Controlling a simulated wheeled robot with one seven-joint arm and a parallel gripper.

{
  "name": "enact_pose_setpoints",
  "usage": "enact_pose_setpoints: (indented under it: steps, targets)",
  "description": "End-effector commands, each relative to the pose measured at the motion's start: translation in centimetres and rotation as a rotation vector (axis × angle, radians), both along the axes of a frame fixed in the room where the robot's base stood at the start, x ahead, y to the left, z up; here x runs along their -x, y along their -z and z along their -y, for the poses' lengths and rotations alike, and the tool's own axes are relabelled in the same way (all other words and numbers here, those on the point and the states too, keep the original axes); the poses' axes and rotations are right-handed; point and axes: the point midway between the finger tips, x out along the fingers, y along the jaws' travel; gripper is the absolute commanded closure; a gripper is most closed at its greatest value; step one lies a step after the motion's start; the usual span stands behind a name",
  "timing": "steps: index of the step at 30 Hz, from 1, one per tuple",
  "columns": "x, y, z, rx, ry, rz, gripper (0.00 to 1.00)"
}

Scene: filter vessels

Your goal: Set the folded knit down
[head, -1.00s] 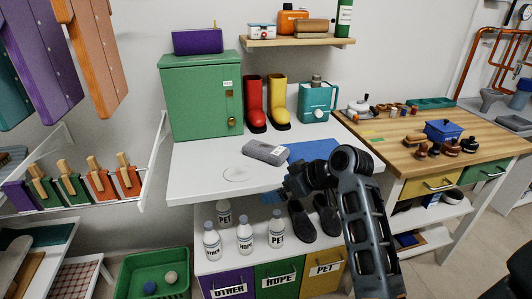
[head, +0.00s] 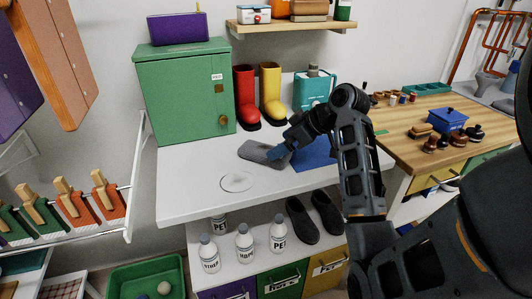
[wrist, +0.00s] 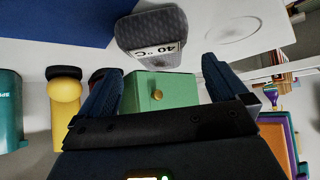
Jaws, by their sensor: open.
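The folded knit (head: 256,154) is a flat grey pad lying on the white tabletop, between the pale ring mark and the blue mat. In the wrist view the knit (wrist: 150,29) shows a white label reading 40 °C. My gripper (head: 281,151) is over the right end of the knit in the head view and hides part of it. In the wrist view my gripper (wrist: 162,82) has its blue fingers spread wide with nothing between them. The knit lies beyond the fingertips there, apart from them.
The blue mat (head: 315,154) lies right of the knit and the pale ring (head: 237,182) to its front left. A green cabinet (head: 183,92), red boot (head: 245,95), yellow boot (head: 271,92) and teal can (head: 308,94) stand behind. The front left tabletop is clear.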

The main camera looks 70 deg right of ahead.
Motion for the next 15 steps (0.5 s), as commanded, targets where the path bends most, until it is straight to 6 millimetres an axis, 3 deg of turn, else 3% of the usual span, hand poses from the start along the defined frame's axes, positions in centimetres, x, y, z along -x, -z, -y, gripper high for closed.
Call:
enact_pose_setpoints:
  steps: [15]
  targets:
    - [-4.5,4.1,0.6,0.0,0.0,-0.001,0.0]
